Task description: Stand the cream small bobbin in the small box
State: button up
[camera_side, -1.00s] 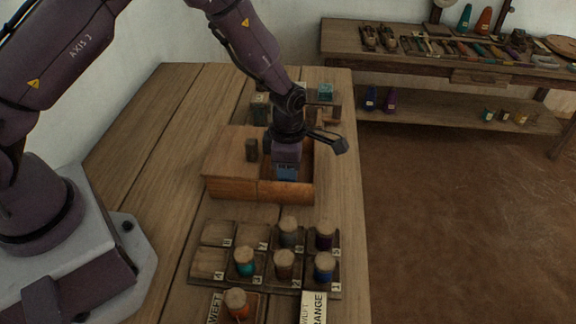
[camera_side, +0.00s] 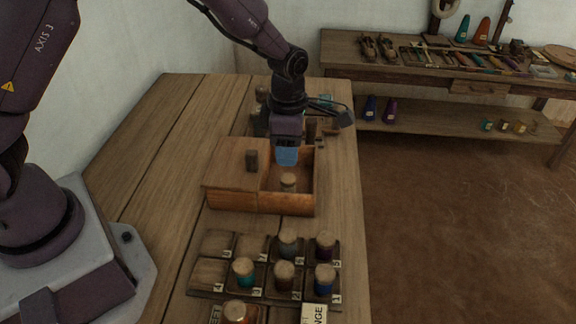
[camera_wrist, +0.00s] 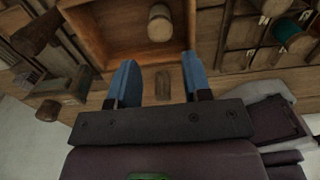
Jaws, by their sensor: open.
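The small box (camera_side: 236,201) is a wooden box on the table, with a flat lid over its left part and an open compartment at right. My gripper (camera_side: 287,158) is above the box, a little behind and above the bobbin. In the wrist view its blue fingers (camera_wrist: 160,76) are spread apart, with nothing held between them.
A rack (camera_side: 212,272) with several coloured spools lies in front of the box. A dark knob (camera_side: 252,160) stands on the lid. More small items stand behind the box. A tool bench (camera_side: 425,80) is at back right. The table left of the box is clear.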

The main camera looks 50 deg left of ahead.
jog(key=shift+r, duration=1.8)
jog(key=s+a+r+m+t+h, duration=0.15)
jog(key=s+r+m, duration=0.25)
jog(key=r+m, duration=0.4)
jog(key=s+a+r+m+t, duration=0.2)
jog(key=s+r+m, duration=0.3)
jog(key=s+m, duration=0.4)
jog(key=s+a+r+m+t+y, duration=0.1)
jog(key=s+a+r+m+t, duration=0.1)
jog(key=s+r+m, duration=0.3)
jog(key=s+m, duration=0.3)
jog(key=m, duration=0.2)
jog(key=shift+s+a+r, duration=0.25)
jog(key=shift+s+r, duration=0.15)
